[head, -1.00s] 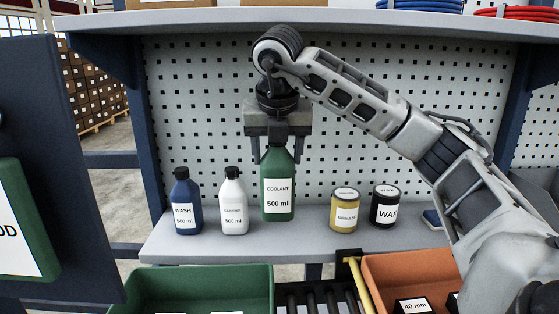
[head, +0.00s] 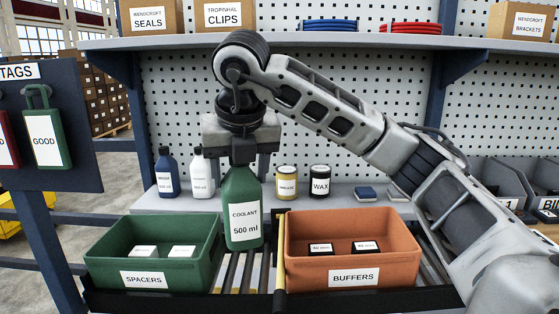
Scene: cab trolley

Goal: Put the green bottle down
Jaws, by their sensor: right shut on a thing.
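The green bottle (head: 243,212), labelled COOLANT 500 ml, hangs upright in my right gripper (head: 241,160). The gripper is shut on its upper part from above. The bottle shows in front of the shelf, between the green SPACERS bin and the orange BUFFERS bin, over the roller strip. I cannot tell whether its base touches anything. My left gripper is not in view.
The green bin (head: 105,250) and the orange bin (head: 405,240) stand either side of the rollers (head: 240,272), with a yellow bar (head: 280,265) between. Behind, the grey shelf (head: 235,203) holds a blue bottle (head: 166,178), a white bottle (head: 201,178), a yellow tin (head: 286,184) and a black tin (head: 320,184).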

